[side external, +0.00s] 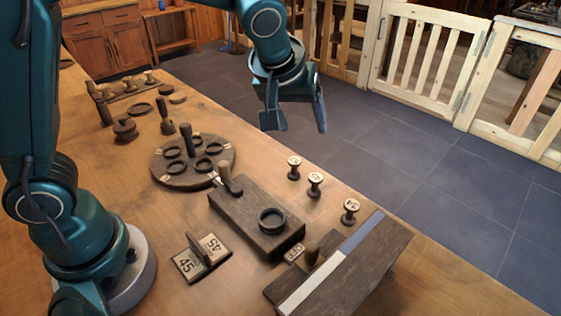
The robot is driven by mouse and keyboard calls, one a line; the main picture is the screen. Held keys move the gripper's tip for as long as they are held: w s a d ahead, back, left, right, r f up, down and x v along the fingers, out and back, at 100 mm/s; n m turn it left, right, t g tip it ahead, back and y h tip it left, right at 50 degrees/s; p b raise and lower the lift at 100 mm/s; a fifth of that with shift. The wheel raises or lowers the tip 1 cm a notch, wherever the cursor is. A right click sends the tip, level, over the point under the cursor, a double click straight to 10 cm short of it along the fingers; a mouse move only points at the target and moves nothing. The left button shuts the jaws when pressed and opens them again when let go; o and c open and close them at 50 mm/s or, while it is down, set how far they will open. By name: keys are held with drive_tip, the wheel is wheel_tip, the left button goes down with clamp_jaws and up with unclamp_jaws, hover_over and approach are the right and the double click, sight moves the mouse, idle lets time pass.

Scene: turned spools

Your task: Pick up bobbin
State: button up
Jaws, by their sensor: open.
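Several small turned wooden bobbins with pale tops and dark waists stand upright near the table's right edge. One bobbin (294,167) is farthest back, another bobbin (315,184) is just in front of it, and a third bobbin (350,211) stands closer to the camera, beside the dark block. I cannot tell which one the task means. My gripper (296,122) is open and empty, its fingers pointing down. In the picture it is above and behind the farthest bobbin, apart from all of them.
A dark round board (162,176) with rings and a peg stands left of centre. A dark block with a ring (270,240), a folded number card (187,265) and a long dark slanted piece (385,247) lie in front. More spools stand at the back left. The wooden table (450,285) is clear at front right.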

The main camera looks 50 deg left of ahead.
sight(316, 177)
drive_tip(key=shift+m+g, duration=0.7)
drive_tip(key=shift+g, duration=0.2)
drive_tip(key=d+f, duration=0.1)
drive_tip(key=f, duration=0.2)
drive_tip(key=d+f, duration=0.1)
drive_tip(key=f, duration=0.1)
drive_tip(key=d+f, duration=0.1)
drive_tip(key=f, duration=0.2)
drive_tip(key=shift+w+d+f, duration=0.2)
drive_tip(key=shift+w+f, duration=0.1)
drive_tip(key=shift+w, duration=0.05)
drive_tip(key=x, duration=0.3)
drive_tip(key=shift+w+a+f, duration=0.1)
drive_tip(key=shift+w+f, duration=0.05)
drive_tip(key=shift+f, duration=0.2)
drive_tip(key=shift+w+f, duration=0.2)
drive_tip(key=shift+f, duration=0.2)
drive_tip(key=shift+c, duration=0.4)
clamp_jaws()
drive_tip(key=shift+r, duration=0.1)
